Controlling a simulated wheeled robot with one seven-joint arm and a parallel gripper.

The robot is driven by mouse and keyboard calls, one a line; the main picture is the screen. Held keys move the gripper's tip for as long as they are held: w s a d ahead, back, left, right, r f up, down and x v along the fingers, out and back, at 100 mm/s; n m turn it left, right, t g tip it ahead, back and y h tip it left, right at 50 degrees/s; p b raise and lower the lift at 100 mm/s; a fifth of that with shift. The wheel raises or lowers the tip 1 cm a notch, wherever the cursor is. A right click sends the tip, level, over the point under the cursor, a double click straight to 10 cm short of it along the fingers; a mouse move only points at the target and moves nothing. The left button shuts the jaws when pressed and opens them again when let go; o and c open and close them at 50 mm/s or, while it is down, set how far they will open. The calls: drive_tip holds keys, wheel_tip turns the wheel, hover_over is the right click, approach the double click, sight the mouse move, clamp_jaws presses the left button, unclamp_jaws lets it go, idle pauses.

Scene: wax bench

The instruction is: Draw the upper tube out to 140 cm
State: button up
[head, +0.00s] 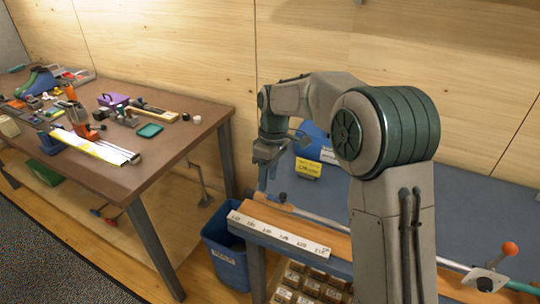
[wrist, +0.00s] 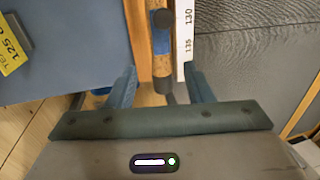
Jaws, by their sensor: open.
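The tube (head: 335,218) lies along a wooden board (head: 345,238) on the blue bench, with a blue collar (head: 283,197) near its left end. In the wrist view the blue collar (wrist: 161,45) and a dark end piece (wrist: 163,86) show. A white number scale (head: 280,234) runs beside it; in the wrist view its marks 130 and 135 (wrist: 188,35) are readable. My gripper (head: 267,178) points down above the tube's left end. In the wrist view my open fingers (wrist: 162,88) stand either side of the end piece, apart from it. I cannot tell their height above it.
A yellow card (head: 307,168) stands behind the tube, before a blue object (head: 312,140). A clamp with an orange knob (head: 510,248) is at the right. A blue bin (head: 225,255) stands below the bench's left end. A cluttered brown table (head: 180,150) is at the left.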

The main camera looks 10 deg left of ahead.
wheel_tip(320, 180, up, 8)
drive_tip(key=w, duration=0.1)
drive_tip(key=shift+w+d, duration=0.2)
drive_tip(key=shift+d, duration=0.05)
drive_tip(key=shift+f, duration=0.1)
drive_tip(key=s+d+r+m+t, duration=0.3)
drive_tip(key=s+d+m, duration=0.4)
drive_tip(key=s+d, duration=0.45)
drive_tip(key=s+d+f+m+t, duration=0.1)
drive_tip(key=s+d+f+m, duration=0.2)
drive_tip(key=s, duration=0.4)
drive_tip(key=s+d+f+m+t, duration=0.1)
drive_tip(key=s+d+f+m, duration=0.2)
drive_tip(key=s+d, duration=0.3)
drive_tip(key=shift+s+d+m+h, duration=0.2)
drive_tip(key=shift+s+m+h, duration=0.2)
drive_tip(key=shift+s+m, duration=0.1)
